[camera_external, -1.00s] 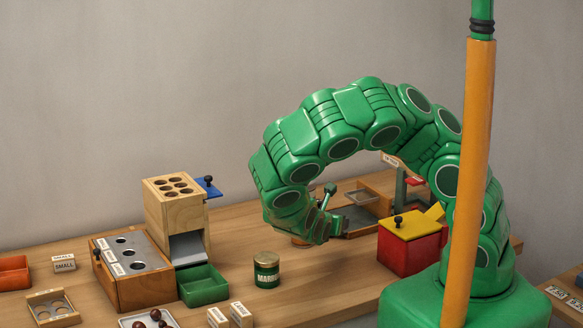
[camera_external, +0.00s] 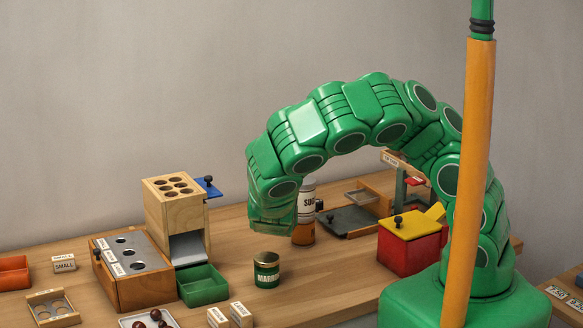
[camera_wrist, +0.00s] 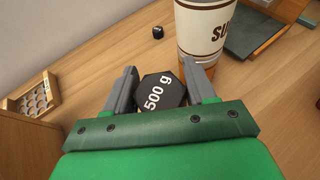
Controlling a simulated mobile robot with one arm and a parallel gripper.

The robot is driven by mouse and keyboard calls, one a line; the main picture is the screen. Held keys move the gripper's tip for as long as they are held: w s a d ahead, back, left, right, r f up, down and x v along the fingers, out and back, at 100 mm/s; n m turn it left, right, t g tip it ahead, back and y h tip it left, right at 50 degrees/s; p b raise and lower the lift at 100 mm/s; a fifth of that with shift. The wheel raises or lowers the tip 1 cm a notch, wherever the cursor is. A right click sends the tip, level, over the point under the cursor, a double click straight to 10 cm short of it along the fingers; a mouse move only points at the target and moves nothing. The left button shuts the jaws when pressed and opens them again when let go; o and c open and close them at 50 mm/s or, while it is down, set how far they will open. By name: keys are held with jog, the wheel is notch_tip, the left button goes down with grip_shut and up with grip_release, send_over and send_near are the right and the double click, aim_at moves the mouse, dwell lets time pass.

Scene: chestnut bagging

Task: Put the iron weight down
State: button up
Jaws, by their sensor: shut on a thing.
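The iron weight (camera_wrist: 160,92) is a black hexagonal block marked 500 g, seen from above in the wrist view. My gripper (camera_wrist: 168,74) is shut on it, one grey finger on each side. In the external view my gripper (camera_external: 272,224) points down over the wooden table, left of a white jar. The weight is hidden there behind my own arm. I cannot tell whether its underside touches the table.
The white jar with "SU" lettering (camera_external: 308,200) stands close on the right; the wrist view also shows it (camera_wrist: 204,38). A small black object (camera_wrist: 158,32) lies beyond. A green-labelled tin (camera_external: 266,270), a green tray (camera_external: 203,286) and a red box with yellow lid (camera_external: 408,252) stand around.

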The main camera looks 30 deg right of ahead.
jog(key=w+d+r+n+y, duration=0.1)
jog(key=w+d+r, duration=0.1)
jog(key=w+r, duration=0.65)
jog(key=w+d+r+n+y, duration=0.1)
jog(key=w+d+r, duration=0.2)
jog(key=d+r, duration=0.4)
jog(key=w+d+r+n+t+y, duration=0.1)
jog(key=w+d+r, duration=0.2)
jog(key=d+r, duration=0.5)
notch_tip(320, 180, up, 4)
jog(key=shift+w+d+r, duration=0.15)
jog(key=shift+d+r, duration=0.05)
jog(key=shift+d, duration=0.05)
dwell(0.6)
dwell(0.3)
